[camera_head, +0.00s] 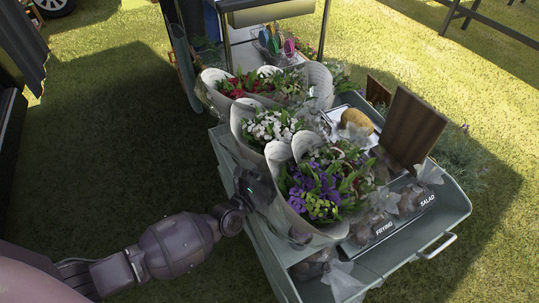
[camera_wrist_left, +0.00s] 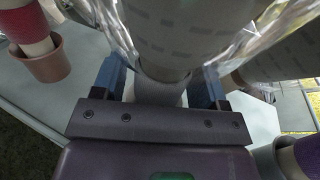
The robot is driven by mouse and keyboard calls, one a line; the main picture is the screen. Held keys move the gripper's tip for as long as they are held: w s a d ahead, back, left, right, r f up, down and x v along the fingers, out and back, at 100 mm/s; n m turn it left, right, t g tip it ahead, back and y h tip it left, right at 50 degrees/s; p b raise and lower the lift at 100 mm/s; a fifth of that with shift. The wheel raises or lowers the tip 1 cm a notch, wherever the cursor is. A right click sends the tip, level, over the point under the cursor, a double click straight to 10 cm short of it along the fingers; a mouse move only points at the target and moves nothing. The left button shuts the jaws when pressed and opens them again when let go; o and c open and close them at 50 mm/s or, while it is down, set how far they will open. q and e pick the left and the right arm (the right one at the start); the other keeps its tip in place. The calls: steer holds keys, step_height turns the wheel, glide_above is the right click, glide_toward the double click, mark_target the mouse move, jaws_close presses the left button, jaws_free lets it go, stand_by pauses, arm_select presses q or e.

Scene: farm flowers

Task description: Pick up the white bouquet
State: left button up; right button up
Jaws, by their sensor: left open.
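The white bouquet (camera_head: 270,127), with white flowers and green leaves in a pale wrap, stands on the cart between a red and a purple bouquet. My left gripper (camera_head: 258,187) reaches in from the left, low beside the white and purple bouquets; its fingertips are hidden there. In the left wrist view my gripper (camera_wrist_left: 162,82) is open, its two blue-grey fingers on either side of a grey printed wrap (camera_wrist_left: 170,28), apparently the white bouquet's lower part. I cannot tell whether the fingers touch it. My right gripper is not in view.
The purple bouquet (camera_head: 315,188) stands close in front, the red bouquet (camera_head: 240,85) behind. The grey-green cart (camera_head: 408,236) also carries a brown board (camera_head: 413,128) and bagged produce (camera_head: 374,225). A terracotta pot (camera_wrist_left: 45,62) is left of the fingers. Grass lies left of the cart.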

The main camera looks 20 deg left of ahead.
mark_target(269, 124)
arm_select(q)
steer(key=shift+c, duration=0.2)
jaws_close()
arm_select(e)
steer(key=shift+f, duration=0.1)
arm_select(q)
steer(key=shift+r, duration=0.1)
steer(key=r+p, duration=0.3)
steer(key=r, duration=0.4)
steer(key=shift+w+r, duration=0.2)
step_height(269, 124, up, 11)
steer(key=p, duration=0.5)
steer(key=shift+s+r, duration=0.1)
steer(key=shift+r, duration=0.05)
steer(key=shift+s+r+p, duration=0.1)
steer(key=shift+r+p, duration=0.6)
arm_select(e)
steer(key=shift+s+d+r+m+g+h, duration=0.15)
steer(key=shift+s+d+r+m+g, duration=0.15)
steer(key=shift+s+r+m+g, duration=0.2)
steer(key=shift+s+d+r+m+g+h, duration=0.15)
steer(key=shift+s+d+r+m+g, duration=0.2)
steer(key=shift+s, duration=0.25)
